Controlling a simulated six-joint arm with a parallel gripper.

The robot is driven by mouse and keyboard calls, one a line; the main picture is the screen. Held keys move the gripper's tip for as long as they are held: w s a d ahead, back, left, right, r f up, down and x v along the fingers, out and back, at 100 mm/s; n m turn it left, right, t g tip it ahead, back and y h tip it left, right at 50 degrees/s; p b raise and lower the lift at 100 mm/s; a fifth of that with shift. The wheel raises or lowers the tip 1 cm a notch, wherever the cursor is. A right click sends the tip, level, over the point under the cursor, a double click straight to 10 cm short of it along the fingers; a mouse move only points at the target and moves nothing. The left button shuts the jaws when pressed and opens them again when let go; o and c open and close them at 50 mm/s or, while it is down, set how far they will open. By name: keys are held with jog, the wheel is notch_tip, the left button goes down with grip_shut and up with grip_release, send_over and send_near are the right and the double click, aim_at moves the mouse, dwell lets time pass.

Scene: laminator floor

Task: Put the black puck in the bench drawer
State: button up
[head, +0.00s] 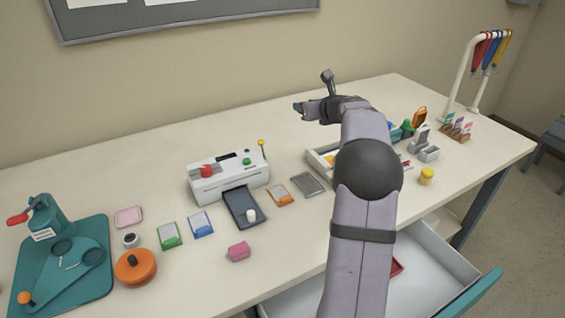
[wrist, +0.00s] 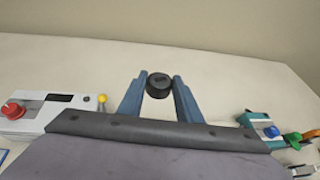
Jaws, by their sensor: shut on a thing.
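The black puck (wrist: 158,86) sits between the two blue fingertips of my gripper (wrist: 160,76) in the wrist view, and the gripper is shut on it. In the head view my gripper (head: 300,107) is over the back part of the bench, pointing left, behind the white laminator. The puck is too small to make out clearly there. The bench drawer (head: 437,262) is pulled open at the lower right, far from the gripper. It has a pale interior and a teal front (head: 470,297). A red item (head: 397,268) lies inside; my arm hides part of the drawer.
The white laminator (head: 228,182) stands mid-bench, with cards and a pink block (head: 238,251) in front. A tray (head: 318,160) sits partly behind my arm. A yellow jar (head: 426,177) and small holders stand at right. The back of the bench is clear.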

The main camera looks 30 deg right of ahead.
jog(key=w+a+r+b, duration=0.1)
jog(key=w+a, duration=0.4)
jog(key=a, duration=0.1)
send_over(281, 166)
notch_tip(281, 166, down, 13)
jog(key=shift+w+f+b, duration=0.1)
jog(key=shift+f+b, duration=0.35)
jog(key=shift+f, duration=4.35)
jog(key=shift+f, duration=0.2)
jog(key=o, duration=1)
jog(key=shift+r, duration=0.15)
